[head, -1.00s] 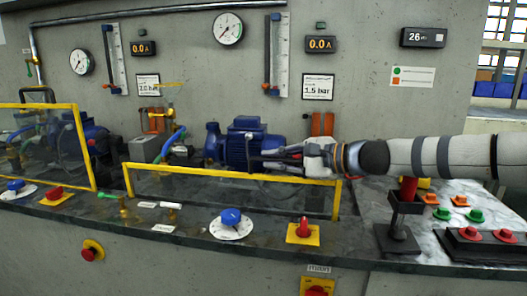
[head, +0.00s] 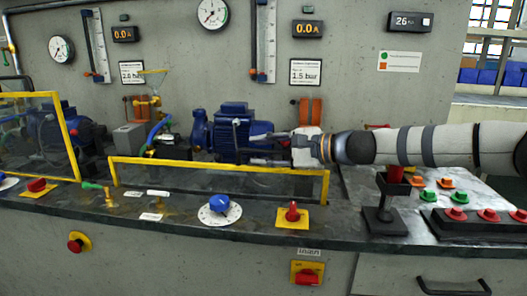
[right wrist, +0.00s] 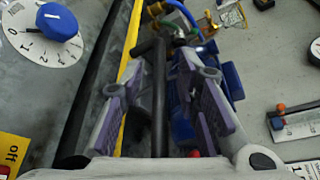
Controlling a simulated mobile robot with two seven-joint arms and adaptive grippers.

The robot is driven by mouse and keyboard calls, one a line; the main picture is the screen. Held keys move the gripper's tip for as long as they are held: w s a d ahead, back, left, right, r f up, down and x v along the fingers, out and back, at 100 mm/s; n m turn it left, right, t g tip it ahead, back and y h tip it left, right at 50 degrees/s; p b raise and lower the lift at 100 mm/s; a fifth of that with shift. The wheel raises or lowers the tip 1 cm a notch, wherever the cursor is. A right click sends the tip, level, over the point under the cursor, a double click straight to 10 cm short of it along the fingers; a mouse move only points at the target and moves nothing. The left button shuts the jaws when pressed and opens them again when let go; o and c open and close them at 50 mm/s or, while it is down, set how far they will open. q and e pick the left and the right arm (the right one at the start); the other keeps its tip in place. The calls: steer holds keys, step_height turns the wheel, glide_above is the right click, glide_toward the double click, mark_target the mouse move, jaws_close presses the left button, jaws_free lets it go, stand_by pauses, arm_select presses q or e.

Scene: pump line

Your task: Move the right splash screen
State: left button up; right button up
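The right splash screen (head: 220,167) is a low yellow frame standing along the bench in front of a blue motor. My right gripper (head: 262,143) comes in from the right, just above and behind its top bar in the head view. In the right wrist view the yellow bar (right wrist: 127,72) runs to the left of the gripper. A black handle bar (right wrist: 158,95) lies between the two fingers of my right gripper (right wrist: 163,98), with gaps on both sides. The fingers are apart. My left gripper is not in view.
The left splash screen (head: 67,140) stands taller at the left. The blue motor (head: 232,130) is close behind the gripper. A blue dial (head: 219,207) and a red switch (head: 292,213) sit in front. A black stand (head: 385,220) and push buttons are at the right.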

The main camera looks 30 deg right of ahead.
step_height(320, 180, up, 10)
steer(key=shift+r, duration=0.1)
stand_by(0.4)
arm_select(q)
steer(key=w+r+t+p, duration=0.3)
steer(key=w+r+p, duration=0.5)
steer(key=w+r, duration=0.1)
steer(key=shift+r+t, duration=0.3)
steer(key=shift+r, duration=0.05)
arm_select(e)
steer(key=v, duration=1.3)
steer(key=shift+s+d, duration=0.2)
steer(key=shift+s, duration=0.15)
